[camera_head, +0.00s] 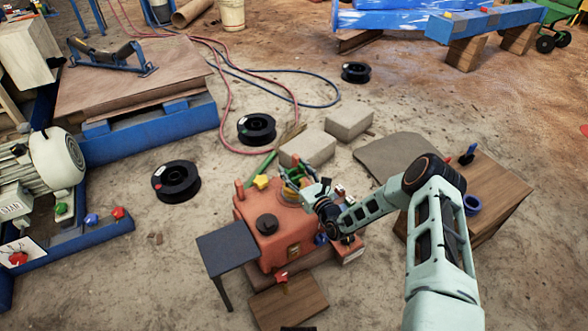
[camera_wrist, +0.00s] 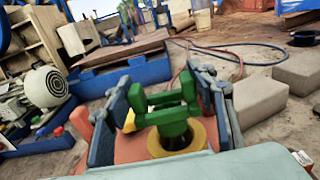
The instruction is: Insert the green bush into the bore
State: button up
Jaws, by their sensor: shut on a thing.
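The green bush (camera_wrist: 174,134), a short cylinder with a handle-like frame on top, is between the two dark fingers of my gripper (camera_wrist: 164,92). My gripper is shut on it. A yellow ring (camera_wrist: 200,137) on the orange-red housing (camera_wrist: 132,147) shows around the bush's lower end. I cannot tell whether the bush is in the bore or above it; the bore's opening is hidden. In the head view, my gripper (camera_head: 300,181) is over the back right of the housing (camera_head: 268,237), and the bush is small and partly covered.
A yellow knob (camera_head: 261,182) stands on the housing close to my gripper. A dark small table (camera_head: 227,250) is at its left. A wooden table (camera_head: 492,190) with a blue ring (camera_head: 472,203) is at the right. Concrete blocks (camera_head: 307,147) and black spools (camera_head: 176,181) lie behind.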

aim_at(297, 182)
jog(key=shift+f+b, duration=1.15)
jog(key=shift+f, duration=1.1)
jog(key=o, duration=1.4)
jog(key=shift+o, duration=0.2)
jog(key=shift+f, duration=0.1)
jog(key=shift+s, duration=0.1)
jog(key=v, duration=1.2)
